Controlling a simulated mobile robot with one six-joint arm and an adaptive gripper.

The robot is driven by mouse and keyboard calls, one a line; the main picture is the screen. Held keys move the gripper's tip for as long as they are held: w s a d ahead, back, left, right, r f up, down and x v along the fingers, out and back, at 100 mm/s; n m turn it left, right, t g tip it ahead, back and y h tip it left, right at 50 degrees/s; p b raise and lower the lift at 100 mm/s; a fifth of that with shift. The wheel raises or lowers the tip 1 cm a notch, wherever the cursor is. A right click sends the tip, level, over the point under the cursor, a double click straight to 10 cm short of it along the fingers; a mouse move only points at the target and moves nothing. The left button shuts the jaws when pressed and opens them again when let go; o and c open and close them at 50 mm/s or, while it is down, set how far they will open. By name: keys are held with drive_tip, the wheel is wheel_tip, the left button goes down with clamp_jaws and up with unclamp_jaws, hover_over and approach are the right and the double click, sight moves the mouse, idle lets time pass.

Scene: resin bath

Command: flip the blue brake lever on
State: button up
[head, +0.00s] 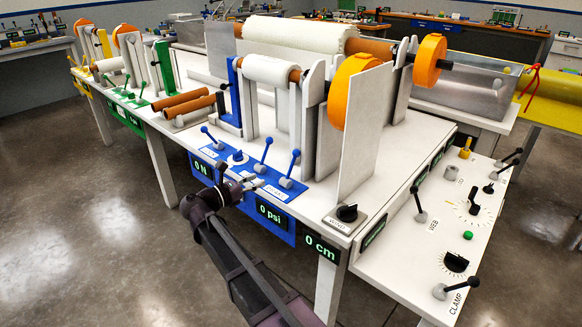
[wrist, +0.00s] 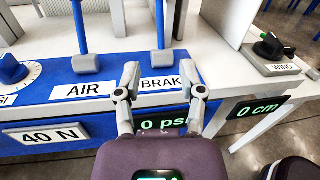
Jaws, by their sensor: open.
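The blue brake lever (wrist: 161,30) rises from a grey base on the blue panel, behind a label reading "BRAK", partly hidden by a finger. In the head view it is the rightmost blue lever (head: 292,165), its shaft nearly upright and leaning slightly right. The similar blue air lever (wrist: 79,30) stands to its left, behind the "AIR" label. My gripper (wrist: 162,80) is open and empty, its fingers spread in front of the brake lever's base. In the head view my gripper (head: 253,183) is low at the panel's front edge, apart from the lever.
A blue dial (wrist: 12,70) lies left on the panel. A white upright plate (head: 366,130) and orange discs (head: 354,92) stand behind and right of the levers. Displays (head: 269,214) line the front edge.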

sight(292, 168)
drive_tip(key=shift+d, duration=0.1)
drive_tip(key=x, duration=1.3)
drive_tip(key=shift+w+d, duration=0.25)
drive_tip(key=shift+w, duration=0.05)
clamp_jaws()
